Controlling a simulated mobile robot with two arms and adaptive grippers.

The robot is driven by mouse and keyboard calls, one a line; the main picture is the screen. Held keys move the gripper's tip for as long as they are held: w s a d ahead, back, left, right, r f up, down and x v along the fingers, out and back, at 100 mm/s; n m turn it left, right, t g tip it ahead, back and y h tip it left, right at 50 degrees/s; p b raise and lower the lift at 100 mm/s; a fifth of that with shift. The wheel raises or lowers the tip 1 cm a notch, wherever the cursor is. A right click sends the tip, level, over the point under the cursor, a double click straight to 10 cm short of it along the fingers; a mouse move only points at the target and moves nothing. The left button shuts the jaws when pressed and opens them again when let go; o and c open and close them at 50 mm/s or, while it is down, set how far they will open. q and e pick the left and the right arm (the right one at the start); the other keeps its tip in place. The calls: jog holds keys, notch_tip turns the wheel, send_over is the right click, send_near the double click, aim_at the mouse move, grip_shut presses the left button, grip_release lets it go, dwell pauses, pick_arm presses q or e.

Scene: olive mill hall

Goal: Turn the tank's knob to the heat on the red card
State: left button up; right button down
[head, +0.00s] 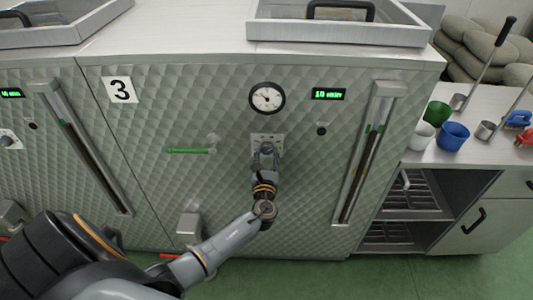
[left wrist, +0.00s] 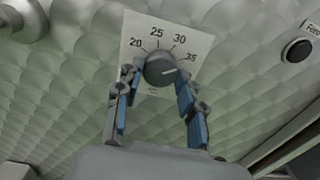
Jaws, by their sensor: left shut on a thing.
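The knob (left wrist: 160,68) is dark and round, on a white plate (left wrist: 132,45) marked 20, 25, 30 and 35 in the left wrist view. Its pale pointer mark seems to face right, towards the 35 side. My left gripper (left wrist: 158,84) has its blue-padded fingers on both sides of the knob, shut on it. In the head view my left gripper (head: 265,163) reaches the plate (head: 267,139) on the tank front (head: 225,115), below a round gauge (head: 267,98), and mostly hides the knob. I cannot make out a red card. My right gripper is not in view.
A green lever (head: 187,151) sticks out left of the plate. A black button (head: 322,130) and a green-lit display (head: 328,94) are to the right, beside a tall sight-glass column (head: 365,150). A counter (head: 470,150) with cups (head: 454,136) stands at far right.

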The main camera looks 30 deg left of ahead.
pick_arm(q)
jog(key=shift+r, duration=0.1)
dwell(0.5)
jog(key=o, duration=1.2)
jog(key=shift+w, duration=0.1)
jog(key=v, duration=1.2)
